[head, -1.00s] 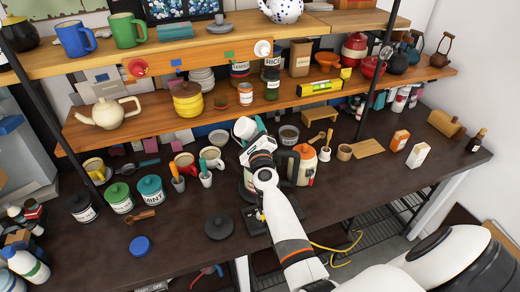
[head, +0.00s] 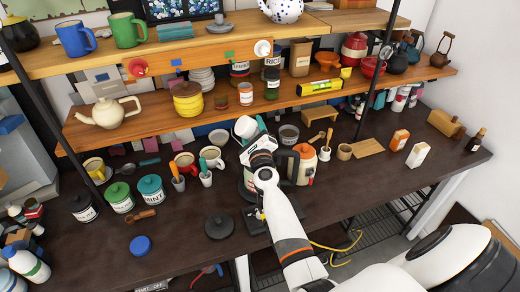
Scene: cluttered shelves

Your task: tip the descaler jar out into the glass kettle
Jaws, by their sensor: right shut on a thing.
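My right arm reaches in from the lower right over the counter. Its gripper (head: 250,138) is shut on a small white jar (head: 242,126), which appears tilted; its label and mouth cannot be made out. Below the gripper, a kettle with a glass-like body (head: 247,180) stands on the counter, mostly hidden behind my right arm. A dark handle (head: 288,163) shows to the right of the arm. Whether anything is leaving the jar cannot be seen. My left gripper is not in view.
A cream and orange container (head: 305,166) stands close right of my arm. Mugs (head: 211,158) and labelled canisters (head: 151,189) stand to the left. A black round lid (head: 219,227) lies in front. The loaded lower shelf (head: 215,112) runs behind the gripper.

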